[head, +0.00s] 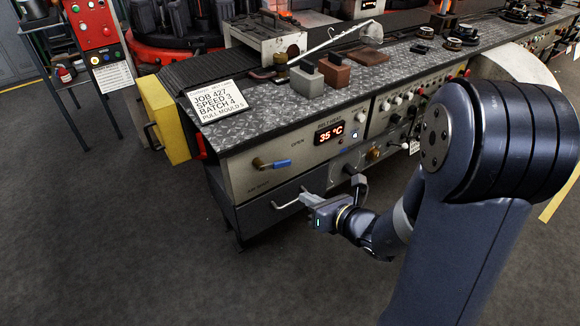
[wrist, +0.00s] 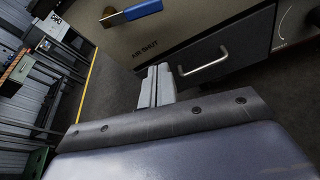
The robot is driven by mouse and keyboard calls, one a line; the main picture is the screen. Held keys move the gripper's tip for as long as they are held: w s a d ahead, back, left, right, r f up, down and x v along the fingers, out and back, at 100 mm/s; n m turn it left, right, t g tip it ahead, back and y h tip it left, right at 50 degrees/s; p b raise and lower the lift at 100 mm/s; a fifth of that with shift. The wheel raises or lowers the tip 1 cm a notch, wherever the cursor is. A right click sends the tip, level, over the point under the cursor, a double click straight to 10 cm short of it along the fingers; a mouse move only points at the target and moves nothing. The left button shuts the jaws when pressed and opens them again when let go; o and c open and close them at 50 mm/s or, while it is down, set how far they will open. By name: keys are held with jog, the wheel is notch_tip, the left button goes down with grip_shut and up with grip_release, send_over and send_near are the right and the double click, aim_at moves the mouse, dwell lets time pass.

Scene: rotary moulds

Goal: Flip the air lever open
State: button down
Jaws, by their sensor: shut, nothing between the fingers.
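The air lever has a blue handle (head: 281,164) on a brass pivot, on the bench's front panel at the left. It lies roughly level, pointing right, below the word "OPEN" and above "AIR SHUT". My gripper (head: 305,197) is below and to the right of the lever, near the drawer handle. In the wrist view my gripper's fingers (wrist: 156,72) are together and empty, apart from the lever. Whether they touch anything is unclear.
A drawer with a metal handle (head: 289,202) is under the lever; the handle also shows in the wrist view (wrist: 203,63). A red "35 °C" display (head: 329,134) and knobs are to the right. A yellow box (head: 163,118) stands at the bench's left end. The floor in front is clear.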

aim_at(275, 165)
jog(key=b+x, duration=0.1)
jog(key=x, duration=0.9)
jog(key=shift+w+a+f, duration=0.1)
jog(key=shift+a+f, duration=0.05)
jog(key=r, duration=0.2)
jog(key=d+r+p, duration=0.1)
jog(key=r, duration=0.1)
jog(key=shift+w+d+r, duration=0.1)
jog(key=shift+w, duration=0.1)
